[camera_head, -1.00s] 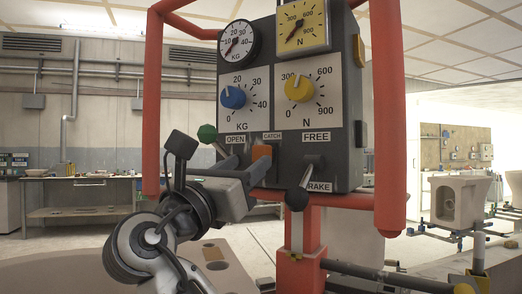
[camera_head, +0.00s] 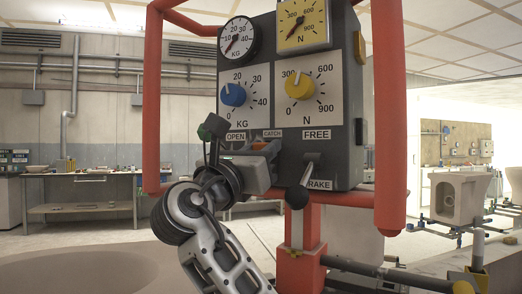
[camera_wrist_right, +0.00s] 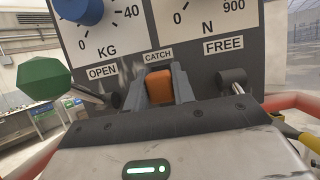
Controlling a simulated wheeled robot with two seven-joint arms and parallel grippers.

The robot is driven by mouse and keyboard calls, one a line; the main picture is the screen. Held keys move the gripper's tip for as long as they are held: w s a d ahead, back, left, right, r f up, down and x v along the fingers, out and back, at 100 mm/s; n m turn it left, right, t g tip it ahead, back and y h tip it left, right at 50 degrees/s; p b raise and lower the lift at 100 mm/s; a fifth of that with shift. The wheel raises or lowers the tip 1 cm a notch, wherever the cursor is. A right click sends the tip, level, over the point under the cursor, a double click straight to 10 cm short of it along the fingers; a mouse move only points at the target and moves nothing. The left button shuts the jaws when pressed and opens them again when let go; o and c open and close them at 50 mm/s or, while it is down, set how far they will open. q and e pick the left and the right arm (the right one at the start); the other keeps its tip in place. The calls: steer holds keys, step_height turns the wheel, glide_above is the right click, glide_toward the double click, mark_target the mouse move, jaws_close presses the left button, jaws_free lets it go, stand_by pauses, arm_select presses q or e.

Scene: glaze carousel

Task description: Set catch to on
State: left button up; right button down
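The catch is a small orange block (camera_wrist_right: 159,86) under the CATCH label, low on the front of a dark grey control box (camera_head: 349,110). My right gripper (camera_wrist_right: 160,70) is right at it. Its two grey fingers stand apart, one on each side of the orange block, with little gap visible. I cannot tell whether they touch it. In the head view the gripper and wrist partly hide the catch (camera_head: 259,146). No on or off marking shows. My left gripper is not in view.
A lever with a green knob (camera_wrist_right: 44,83) stands left of the catch by OPEN. A black-knobbed lever (camera_head: 297,197) hangs to the right between FREE and BRAKE. Blue (camera_head: 233,94) and yellow (camera_head: 299,86) dials sit above. Red posts (camera_head: 387,120) flank the box.

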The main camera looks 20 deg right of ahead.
step_height(320, 180, down, 4)
steer(key=shift+f+b, duration=0.25)
steer(key=shift+b, duration=0.55)
steer(key=c, duration=1.2)
jaws_free()
steer(key=shift+o, duration=0.2)
